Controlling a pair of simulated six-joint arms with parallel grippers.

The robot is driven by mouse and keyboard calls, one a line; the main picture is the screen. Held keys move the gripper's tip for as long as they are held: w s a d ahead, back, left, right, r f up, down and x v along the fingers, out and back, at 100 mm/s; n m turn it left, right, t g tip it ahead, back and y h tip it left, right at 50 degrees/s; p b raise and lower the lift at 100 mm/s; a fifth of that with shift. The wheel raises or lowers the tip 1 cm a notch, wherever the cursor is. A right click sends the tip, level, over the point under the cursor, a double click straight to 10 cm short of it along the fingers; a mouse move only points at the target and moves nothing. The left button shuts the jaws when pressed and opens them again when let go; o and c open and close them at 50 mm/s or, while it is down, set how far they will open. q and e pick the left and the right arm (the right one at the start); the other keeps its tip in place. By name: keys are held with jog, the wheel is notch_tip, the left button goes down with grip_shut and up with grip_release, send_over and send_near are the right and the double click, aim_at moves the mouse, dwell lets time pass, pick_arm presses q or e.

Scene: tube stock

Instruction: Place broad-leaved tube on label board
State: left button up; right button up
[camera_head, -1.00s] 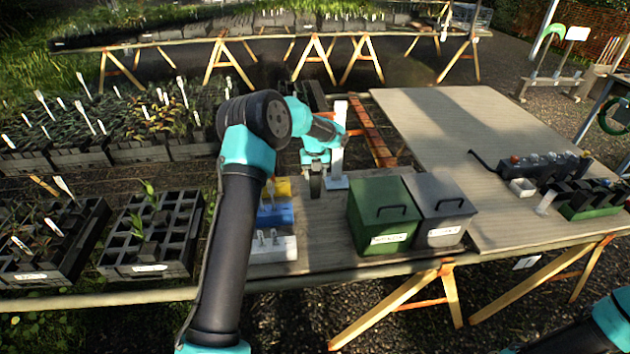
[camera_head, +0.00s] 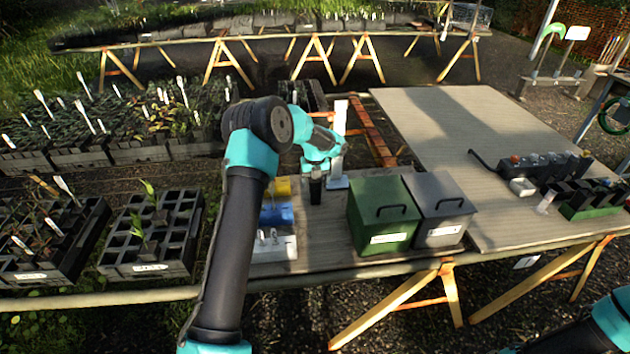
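My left gripper (camera_head: 316,170) points down over the wooden bench, beside a white upright post (camera_head: 339,135) with a pale base. A small dark tapered shape (camera_head: 316,189), like a tube, is directly beneath it. I cannot tell whether the fingers hold it, and no leaves show on it. Broad green leaves (camera_head: 148,190) and a second leafy plant (camera_head: 139,224) stand in the black cell tray (camera_head: 150,268) at left. I cannot tell which surface is the label board. My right gripper is out of view; only part of that arm shows at lower right.
A green lidded box (camera_head: 381,217) and a grey one (camera_head: 438,212) stand right of my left gripper. Blue, yellow and white holders (camera_head: 275,247) sit left of it, partly behind my arm. The board further right (camera_head: 440,120) has a large clear area.

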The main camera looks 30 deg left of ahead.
pick_arm(q)
jog(key=shift+r, duration=3.9)
